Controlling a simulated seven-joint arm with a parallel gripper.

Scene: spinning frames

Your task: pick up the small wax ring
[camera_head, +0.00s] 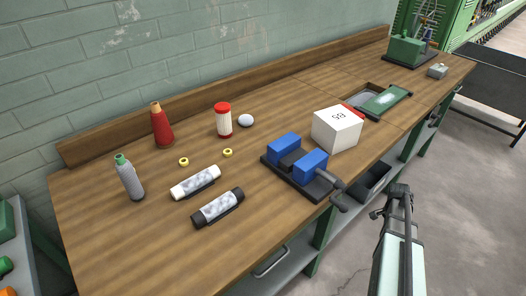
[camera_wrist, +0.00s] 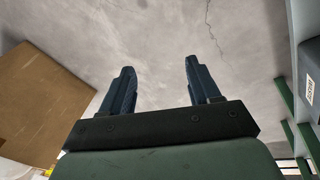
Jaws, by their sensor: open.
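Two small yellow rings lie flat and apart on the wooden workbench (camera_head: 110,215) in the head view. One ring (camera_head: 183,161) is left of centre, and the other ring (camera_head: 228,152) is a little to its right. I cannot tell from their look which is wax. My gripper (camera_wrist: 160,65) is open and empty in the wrist view, its two dark blue fingers apart over grey floor. In the head view my arm is at the lower right, off the bench's front edge and far from both rings. No ring shows clearly in the wrist view.
A black-ended cylinder (camera_head: 218,207), grey bottle (camera_head: 130,180), blue-jawed vise (camera_head: 310,164) and white box (camera_head: 337,130) are also on the bench.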

